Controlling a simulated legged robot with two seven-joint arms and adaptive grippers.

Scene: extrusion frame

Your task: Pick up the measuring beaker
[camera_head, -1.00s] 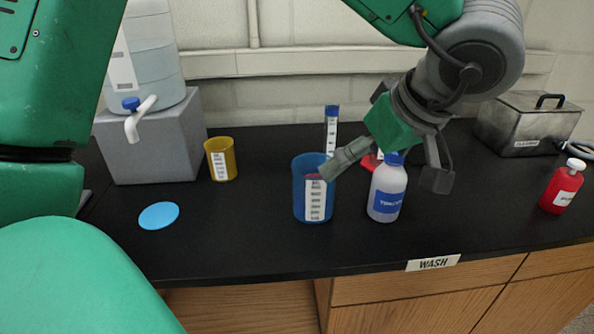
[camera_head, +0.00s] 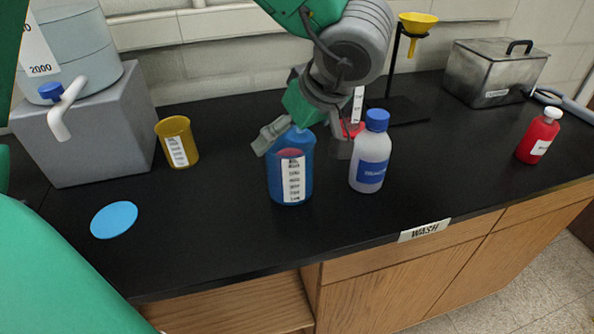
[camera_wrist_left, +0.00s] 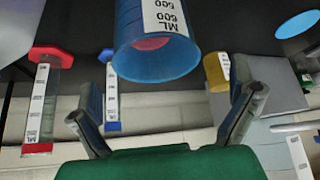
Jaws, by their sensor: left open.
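A translucent blue measuring beaker (camera_head: 274,180) with a white graduated label stands upright on the black bench. A reddish shape shows inside it. My left gripper (camera_head: 303,147) is open and empty at the beaker's rim, one finger toward its left side and the other to its right. In the left wrist view the beaker (camera_wrist_left: 155,62) appears between and beyond the open fingers of my left gripper (camera_wrist_left: 172,92); I cannot tell whether they touch it. A smaller yellow beaker (camera_head: 184,136), also labelled, stands to the left. My right gripper is not in view.
A white bottle with a blue cap (camera_head: 371,150) stands close to the right of the blue beaker. Labelled cylinders (camera_wrist_left: 42,105) stand behind it. A blue disc (camera_head: 114,220) lies front left. A red bottle (camera_head: 538,137) and metal box (camera_head: 495,75) are far right.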

